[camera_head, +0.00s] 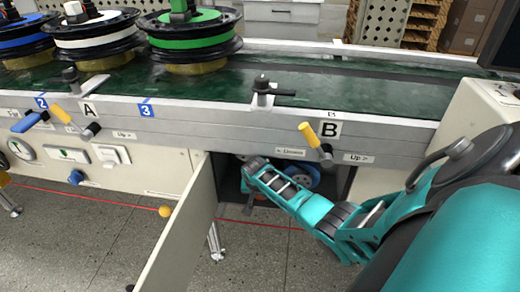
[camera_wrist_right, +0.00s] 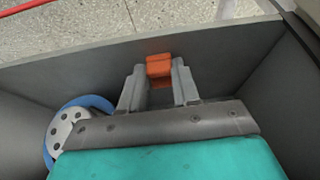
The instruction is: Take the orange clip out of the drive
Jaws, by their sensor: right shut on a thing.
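In the right wrist view, a small orange clip (camera_wrist_right: 159,67) sits between the two grey fingertips of my right gripper (camera_wrist_right: 158,85), which is shut on it. Dark grey walls surround it on several sides. In the head view, my right gripper (camera_head: 252,176) reaches into the open compartment (camera_head: 232,178) under the conveyor. My left gripper is not in view.
The open compartment door (camera_head: 180,235) stands left of my right arm. Above is the conveyor edge (camera_head: 225,128) with yellow-handled levers (camera_head: 308,134). Blue, white and green reels (camera_head: 190,35) stand on the green belt. A red line crosses the floor.

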